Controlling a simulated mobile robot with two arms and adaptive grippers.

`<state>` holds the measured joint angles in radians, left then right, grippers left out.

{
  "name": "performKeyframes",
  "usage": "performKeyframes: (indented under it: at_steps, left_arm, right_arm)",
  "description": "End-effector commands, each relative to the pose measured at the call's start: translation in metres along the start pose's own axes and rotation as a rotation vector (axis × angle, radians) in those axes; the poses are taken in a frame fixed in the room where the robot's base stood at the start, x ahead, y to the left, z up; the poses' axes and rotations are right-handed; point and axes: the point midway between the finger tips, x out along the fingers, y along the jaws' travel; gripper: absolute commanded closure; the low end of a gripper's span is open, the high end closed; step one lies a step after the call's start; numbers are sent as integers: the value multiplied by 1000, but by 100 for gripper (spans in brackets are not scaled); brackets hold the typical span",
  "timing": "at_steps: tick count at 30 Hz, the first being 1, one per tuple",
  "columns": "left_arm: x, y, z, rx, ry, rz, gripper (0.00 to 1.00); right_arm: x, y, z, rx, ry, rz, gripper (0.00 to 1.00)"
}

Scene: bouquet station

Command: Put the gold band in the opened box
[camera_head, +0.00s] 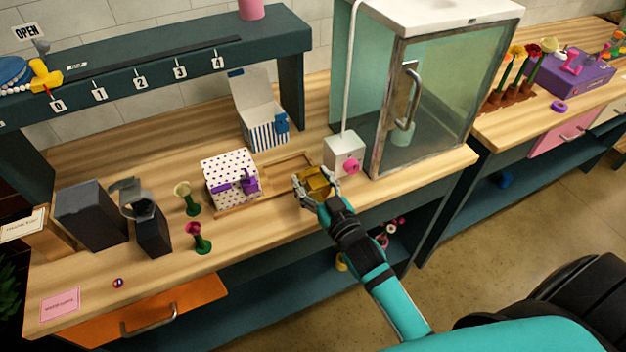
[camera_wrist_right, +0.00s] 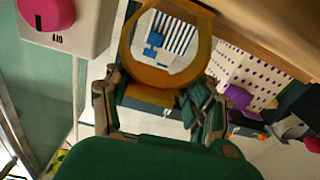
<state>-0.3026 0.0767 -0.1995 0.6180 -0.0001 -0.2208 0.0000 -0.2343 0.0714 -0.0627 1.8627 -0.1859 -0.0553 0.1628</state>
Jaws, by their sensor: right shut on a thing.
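The gold band (camera_head: 317,178) is held in my right gripper (camera_head: 314,190), above the front part of the workbench. In the right wrist view the band (camera_wrist_right: 160,78) is a wide gold ring between the fingers of the gripper (camera_wrist_right: 160,118). The opened box (camera_head: 267,136) is blue-and-white striped with its pale lid raised. It stands behind and left of the gripper, apart from the band. Its stripes (camera_wrist_right: 178,36) show through the ring in the wrist view. The inside of the box is mostly hidden. My left gripper is not in view.
A white polka-dot box (camera_head: 226,166) with a purple bow stands left of the gripper. A white dispenser (camera_head: 341,152) with a pink knob and a glass cabinet (camera_head: 432,100) stand right. Dark boxes (camera_head: 92,215) and small flower holders (camera_head: 198,240) are on the left.

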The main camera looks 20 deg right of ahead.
Motion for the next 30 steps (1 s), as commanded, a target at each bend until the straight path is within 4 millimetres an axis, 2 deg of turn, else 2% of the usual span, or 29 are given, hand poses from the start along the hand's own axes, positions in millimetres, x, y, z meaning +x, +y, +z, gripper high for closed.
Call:
performKeyframes:
  at_steps: [2, 3, 7, 17, 19, 23, 30]
  left_arm:
    - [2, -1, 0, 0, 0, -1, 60]
    - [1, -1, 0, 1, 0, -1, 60]
    - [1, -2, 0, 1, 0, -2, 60]
    - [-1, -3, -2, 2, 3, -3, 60]
    - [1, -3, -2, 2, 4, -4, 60]
    - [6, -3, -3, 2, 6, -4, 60]
    - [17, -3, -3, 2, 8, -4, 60]
  right_arm:
    - [0, 0, 4, 0, 0, 0, 77]
    - [0, 0, 2, 0, -1, 0, 39]
    - [0, 0, 2, 0, -1, 0, 22]
    - [0, 0, -1, 0, 0, 0, 21]
    - [-6, 0, 0, 0, -2, 0, 21]
    - [-27, 0, 3, 1, -4, -1, 21]
    - [-80, 0, 3, 0, -5, 0, 21]
